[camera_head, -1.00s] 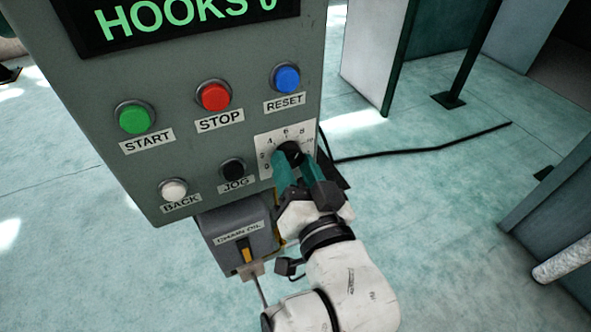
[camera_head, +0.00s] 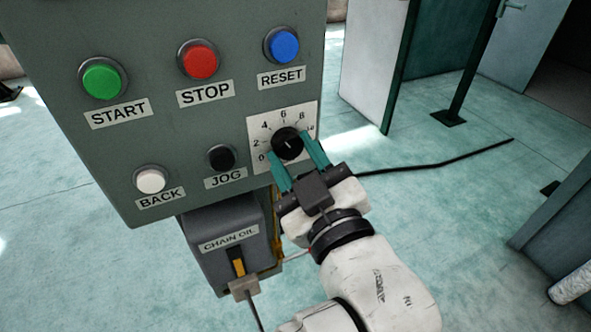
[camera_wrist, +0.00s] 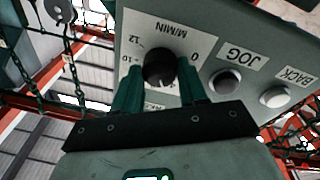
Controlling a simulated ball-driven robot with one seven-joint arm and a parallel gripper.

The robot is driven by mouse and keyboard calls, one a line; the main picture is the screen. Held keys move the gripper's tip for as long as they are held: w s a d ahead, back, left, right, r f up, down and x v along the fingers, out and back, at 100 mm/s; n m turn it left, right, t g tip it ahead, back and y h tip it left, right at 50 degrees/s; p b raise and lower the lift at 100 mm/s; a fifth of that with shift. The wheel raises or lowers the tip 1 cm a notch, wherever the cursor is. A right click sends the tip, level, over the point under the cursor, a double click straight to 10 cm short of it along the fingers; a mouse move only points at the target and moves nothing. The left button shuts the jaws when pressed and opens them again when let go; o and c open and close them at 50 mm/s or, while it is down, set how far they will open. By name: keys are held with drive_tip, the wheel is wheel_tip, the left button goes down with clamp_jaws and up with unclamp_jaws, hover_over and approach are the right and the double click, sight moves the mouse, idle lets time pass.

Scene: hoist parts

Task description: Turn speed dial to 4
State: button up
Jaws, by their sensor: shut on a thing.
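The speed dial is a round black knob (camera_head: 287,143) on a white scale plate (camera_head: 256,157) at the lower right of the grey control panel. The plate is numbered from 0 upward, with 4 at the upper left. A small pale mark shows on the knob, but I cannot tell which number it points to. My gripper (camera_head: 294,154) has one teal finger on each side of the knob and is shut on it. The wrist view shows the knob (camera_wrist: 159,66) between the fingertips (camera_wrist: 159,76), with part of the scale hidden by the fingers.
A black jog button (camera_head: 221,158) and a white back button (camera_head: 151,180) sit left of the dial. Green (camera_head: 102,81), red (camera_head: 200,60) and blue (camera_head: 282,46) buttons are above. A chain oil box (camera_head: 228,262) hangs below. Floor to the right is mostly clear, with a cable (camera_head: 440,163).

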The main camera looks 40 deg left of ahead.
drive_tip(key=shift+w+n+b, duration=0.1)
drive_tip(key=shift+n+b, duration=0.7)
drive_tip(key=shift+n, duration=0.3)
drive_tip(key=o, duration=1)
drive_tip(key=shift+o, duration=0.2)
drive_tip(key=v, duration=1.1)
drive_tip(key=shift+w, duration=0.1)
